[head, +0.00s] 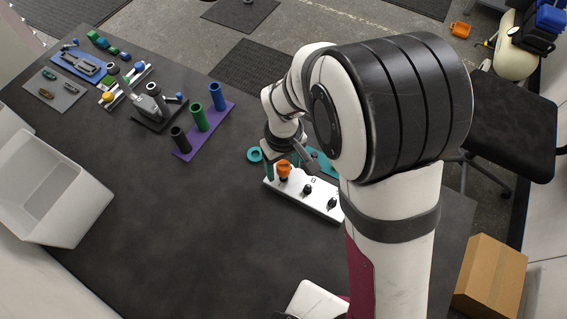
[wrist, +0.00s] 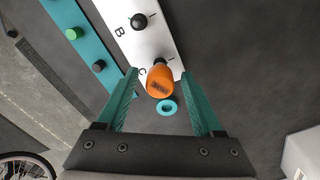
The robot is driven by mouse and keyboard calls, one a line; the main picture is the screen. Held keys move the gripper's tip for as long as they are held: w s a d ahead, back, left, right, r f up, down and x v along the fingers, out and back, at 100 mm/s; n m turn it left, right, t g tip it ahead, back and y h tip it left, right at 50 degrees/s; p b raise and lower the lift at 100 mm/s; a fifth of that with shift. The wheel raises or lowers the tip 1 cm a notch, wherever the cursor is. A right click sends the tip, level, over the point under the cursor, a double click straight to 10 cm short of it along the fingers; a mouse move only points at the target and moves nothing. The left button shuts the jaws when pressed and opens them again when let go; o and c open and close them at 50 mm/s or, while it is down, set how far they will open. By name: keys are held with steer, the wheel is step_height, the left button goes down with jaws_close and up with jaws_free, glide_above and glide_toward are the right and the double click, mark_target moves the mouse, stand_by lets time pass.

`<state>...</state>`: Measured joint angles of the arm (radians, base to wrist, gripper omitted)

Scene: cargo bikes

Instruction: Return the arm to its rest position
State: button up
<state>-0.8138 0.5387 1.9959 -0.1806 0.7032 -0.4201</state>
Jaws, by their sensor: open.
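My gripper (wrist: 160,72) is open, its teal fingers spread on either side of an orange knob (wrist: 159,80). The knob stands on the white lettered board (wrist: 112,12), near the letter C. I cannot tell how far the fingertips are above the board. In the head view, my gripper (head: 284,160) is low over the left end of the white board (head: 320,199), at the orange knob (head: 284,169). My arm hides part of the table behind it.
A teal ring (head: 254,154) lies beside the board. A teal panel (wrist: 78,40) with small knobs is alongside. A purple board (head: 216,121) with upright cylinders stands left. A white bin (head: 88,209) is at the far left. The middle of the dark table (head: 170,225) is clear.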

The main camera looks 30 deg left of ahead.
jaws_close()
steer(key=m, duration=0.3)
stand_by(0.3)
steer(key=shift+r, duration=3.5)
